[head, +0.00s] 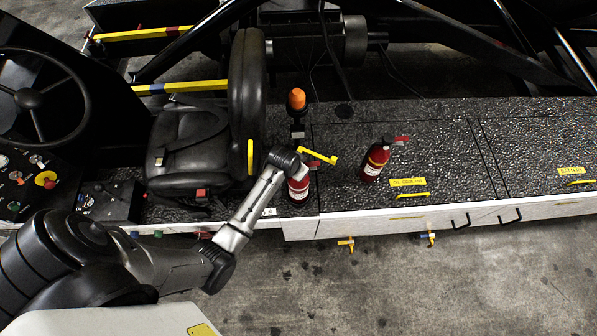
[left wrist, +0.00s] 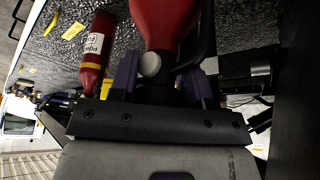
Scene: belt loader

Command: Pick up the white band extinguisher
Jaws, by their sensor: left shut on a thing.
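A red extinguisher with a pale band or label (head: 298,188) is upright at the deck's front edge, right of the seat. My left gripper (head: 287,160) is shut on its upper end, near the neck. In the left wrist view its red body (left wrist: 165,22) shows between the fingers (left wrist: 160,78); its band is out of that view. I cannot tell whether its base touches the deck. A second red extinguisher, with a yellow band (head: 373,163), stands to the right; it also shows in the left wrist view (left wrist: 96,52). My right gripper is not in view.
An orange beacon (head: 296,99) stands behind the held extinguisher. The black seat (head: 190,145) and steering wheel (head: 30,98) are at left. A yellow handle (head: 320,156) lies between the extinguishers. The dark deck (head: 450,140) is mostly clear at right.

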